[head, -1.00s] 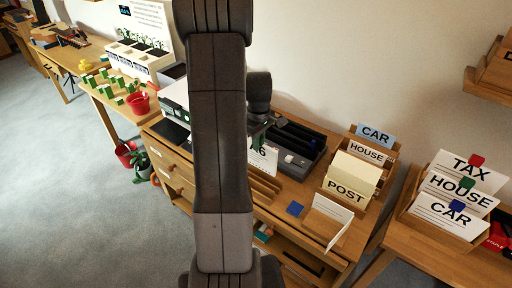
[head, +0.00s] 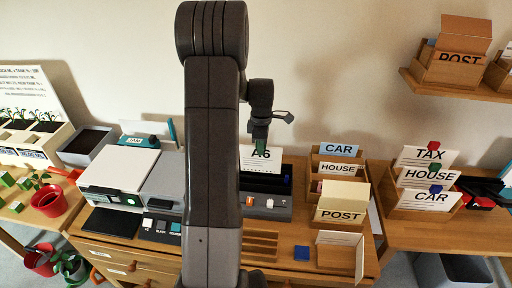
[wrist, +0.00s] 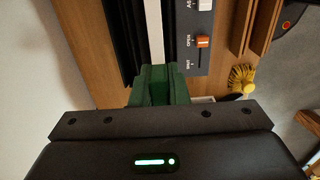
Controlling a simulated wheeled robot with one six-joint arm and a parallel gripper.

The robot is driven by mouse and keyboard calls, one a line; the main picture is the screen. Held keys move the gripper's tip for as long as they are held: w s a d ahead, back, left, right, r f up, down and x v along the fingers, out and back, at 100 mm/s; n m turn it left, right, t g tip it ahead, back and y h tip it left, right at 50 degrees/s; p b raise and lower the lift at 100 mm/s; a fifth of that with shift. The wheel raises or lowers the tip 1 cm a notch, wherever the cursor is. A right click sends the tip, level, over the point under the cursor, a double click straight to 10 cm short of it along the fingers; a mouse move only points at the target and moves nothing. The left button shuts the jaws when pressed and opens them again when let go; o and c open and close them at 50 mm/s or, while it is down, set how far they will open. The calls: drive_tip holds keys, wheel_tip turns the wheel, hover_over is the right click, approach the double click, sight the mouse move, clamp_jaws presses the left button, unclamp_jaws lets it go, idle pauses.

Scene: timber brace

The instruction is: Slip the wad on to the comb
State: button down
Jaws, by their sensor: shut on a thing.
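The wad (head: 262,163) is a thin white stack of sheets, marked A6 in the head view. My gripper (head: 260,143) has green fingers shut on its upper edge, and the wad hangs upright. In the wrist view the green fingers (wrist: 160,78) hold the wad, a white strip (wrist: 153,32) seen edge-on. A black binding machine (head: 285,183) with a grey control strip stands just behind or below the wad. The comb cannot be told apart from the machine's black parts (wrist: 121,38). Whether the wad touches the machine cannot be told. My arm hides part of the area.
A wooden slotted rack (head: 262,246) lies in front of the machine. A blue square (head: 302,253) and an open card holder (head: 340,256) are to its right. Letter trays (head: 342,190) stand right of the machine. A grey-and-white printer (head: 122,180) stands left. A yellow brush (wrist: 243,78) shows in the wrist view.

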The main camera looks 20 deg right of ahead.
drive_tip(key=shift+d, duration=0.1)
idle(0.4)
drive_tip(key=b, duration=0.4)
hover_over(261, 171)
drive_tip(key=shift+w+d+f, duration=0.1)
drive_tip(key=shift+w+f, duration=0.1)
drive_tip(key=shift+f, duration=1)
drive_tip(key=shift+w+d+f, duration=0.1)
drive_tip(key=shift+w+f, duration=0.1)
drive_tip(key=shift+f, duration=1)
drive_tip(key=shift+a, duration=0.1)
drive_tip(key=shift+f+b, duration=1.8)
drive_tip(key=shift+f, duration=1.05)
drive_tip(key=c, duration=0.8)
unclamp_jaws()
drive_tip(key=shift+r, duration=0.1)
drive_tip(key=shift+c, duration=0.2)
